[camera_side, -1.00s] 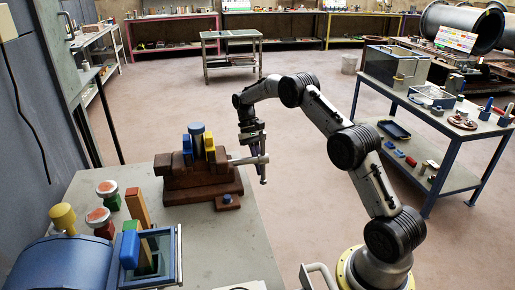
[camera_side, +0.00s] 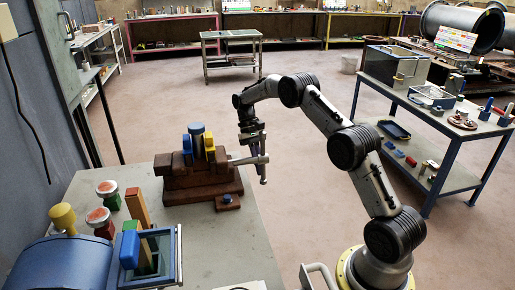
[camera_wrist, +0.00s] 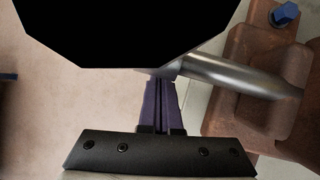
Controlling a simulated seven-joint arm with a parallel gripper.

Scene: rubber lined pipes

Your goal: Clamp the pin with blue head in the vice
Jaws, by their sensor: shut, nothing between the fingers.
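The brown vice (camera_side: 200,180) stands on the grey bench. The pin with blue head (camera_side: 197,129) stands upright between the vice jaws, with yellow pieces (camera_side: 209,144) beside it. I cannot tell from the pictures how tightly the jaws hold it. The vice's silver screw and handle (camera_side: 247,160) stick out to the right; the screw also shows in the wrist view (camera_wrist: 240,77). My gripper (camera_side: 262,178) is at the handle end of the screw. In the wrist view its purple fingers (camera_wrist: 161,103) are together, beside the screw's end, with nothing seen between them.
A blue bolt head (camera_side: 227,198) sits on the vice base. Left on the bench are red-topped stamps (camera_side: 98,216), a yellow knob (camera_side: 63,218), a blue-rimmed box (camera_side: 178,258) with upright blocks, and a blue drum (camera_side: 60,265). A blue cart (camera_side: 440,125) stands at right.

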